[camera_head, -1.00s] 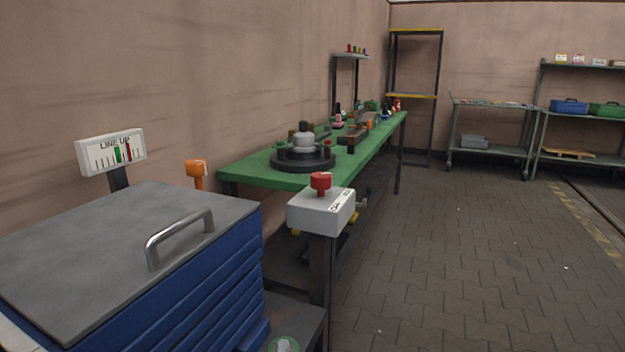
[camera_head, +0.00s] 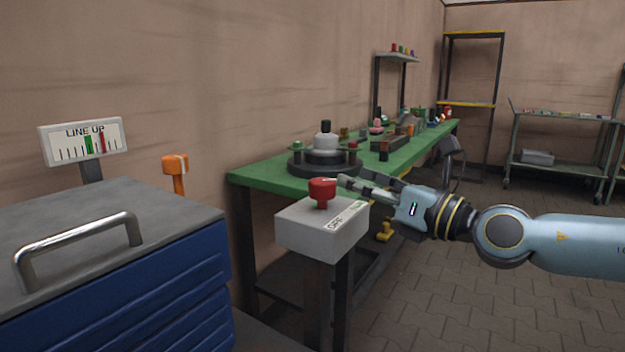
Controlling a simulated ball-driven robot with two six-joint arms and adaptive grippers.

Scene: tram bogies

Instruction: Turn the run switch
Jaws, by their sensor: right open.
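The run switch is a red knob (camera_head: 322,191) on top of a grey box (camera_head: 300,233) on a dark post, in the middle of the head view. A label strip (camera_head: 346,215) with lettering lies on the box's top, to the right of the knob. My right gripper (camera_head: 345,184) comes in from the right, its fingertips right beside the knob. It is open; whether a finger touches the knob cannot be told. My left gripper is not in view.
A blue cabinet (camera_head: 150,290) with a metal handle stands at the left front. Behind it are a LINE UP gauge (camera_head: 84,141) and an orange-topped post (camera_head: 175,165). A green bench (camera_head: 262,172) with several parts runs behind the box. Open floor lies at the right.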

